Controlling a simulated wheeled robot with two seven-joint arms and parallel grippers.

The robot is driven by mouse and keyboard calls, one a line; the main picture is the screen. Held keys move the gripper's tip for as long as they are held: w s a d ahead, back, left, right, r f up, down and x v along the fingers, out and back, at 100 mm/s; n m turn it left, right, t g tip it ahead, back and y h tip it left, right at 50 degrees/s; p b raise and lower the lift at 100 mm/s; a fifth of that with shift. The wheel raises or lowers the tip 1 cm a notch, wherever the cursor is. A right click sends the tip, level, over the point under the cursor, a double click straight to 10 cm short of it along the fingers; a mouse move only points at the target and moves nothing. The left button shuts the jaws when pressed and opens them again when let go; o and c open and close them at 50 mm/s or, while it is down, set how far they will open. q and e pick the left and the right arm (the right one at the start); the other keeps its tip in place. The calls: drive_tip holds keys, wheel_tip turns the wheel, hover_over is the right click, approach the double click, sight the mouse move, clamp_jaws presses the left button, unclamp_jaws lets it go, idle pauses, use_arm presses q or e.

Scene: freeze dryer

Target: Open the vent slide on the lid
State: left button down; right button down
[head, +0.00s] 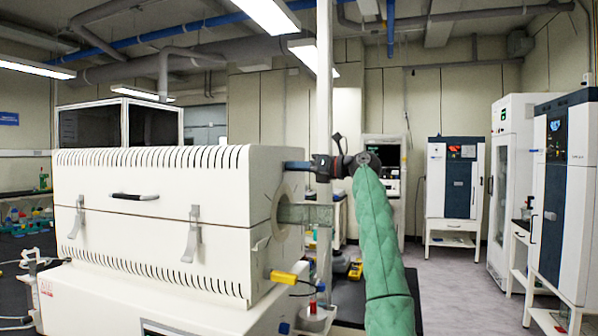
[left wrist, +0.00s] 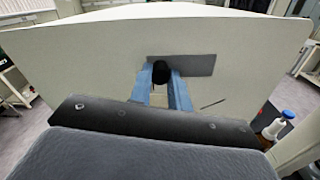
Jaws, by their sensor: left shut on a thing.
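The lid (head: 165,170) is the white upper half of a box-shaped furnace with a row of dark slots along its top edge. Its end face (left wrist: 90,60) fills much of the left wrist view. On that face lies the vent slide, a flat grey plate (left wrist: 200,65) with a round black knob (left wrist: 160,72). My left gripper (left wrist: 161,80) has its two blue fingers shut on the knob, one on each side. In the head view my left gripper (head: 292,166) reaches the lid's right end; the slide is hidden there. My right gripper is not in view.
A clear tube (head: 308,214) sticks out of the furnace's end below my gripper. Two latches (head: 192,234) and a black handle (head: 135,197) are on the front. A yellow part (head: 285,278) juts out low at the end. Floor to the right is free before the cabinets.

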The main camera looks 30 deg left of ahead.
use_arm(q)
drive_tip(key=shift+f, duration=0.1)
drive_tip(key=c, duration=1.6)
unclamp_jaws()
drive_tip(key=o, duration=0.3)
drive_tip(key=shift+s+d, duration=0.1)
drive_tip(key=shift+s, duration=0.05)
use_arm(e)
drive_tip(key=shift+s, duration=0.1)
use_arm(q)
drive_tip(key=shift+d, duration=0.1)
drive_tip(key=b+v, duration=0.1)
drive_tip(key=v, duration=0.6)
drive_tip(key=shift+d, duration=0.3)
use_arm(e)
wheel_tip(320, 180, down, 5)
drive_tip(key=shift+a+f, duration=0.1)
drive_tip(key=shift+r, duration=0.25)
